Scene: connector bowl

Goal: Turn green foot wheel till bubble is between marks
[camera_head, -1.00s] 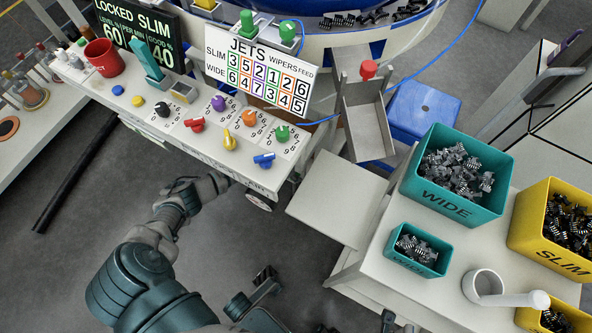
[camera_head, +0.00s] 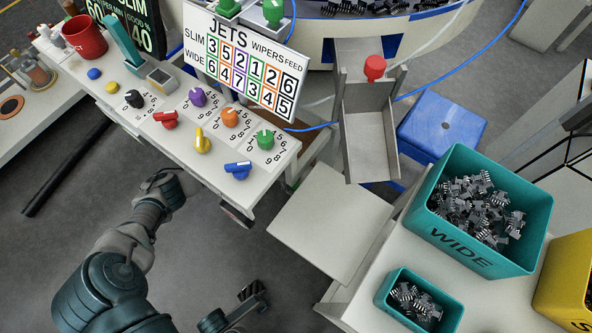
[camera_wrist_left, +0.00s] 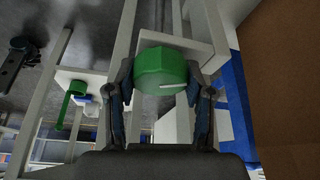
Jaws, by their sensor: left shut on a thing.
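In the left wrist view, a faceted green foot wheel (camera_wrist_left: 162,72) with a pale line on its face sits between the two fingers of my left gripper (camera_wrist_left: 163,95). The gripper is shut on it, one finger on each side. In the head view, my left arm (camera_head: 150,200) reaches up to the front edge of the white console (camera_head: 190,150); its fingers and the green wheel are hidden there. I cannot make out the bubble or its marks. A dark jointed part (camera_head: 250,297) shows low in the head view; I cannot tell whether it is my right gripper.
The console carries coloured knobs, among them a green knob (camera_head: 265,139), and a red mug (camera_head: 85,37). A metal chute (camera_head: 371,125), a blue stool (camera_head: 440,125) and teal bins (camera_head: 480,262) stand to the right. Grey floor lies open below the console.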

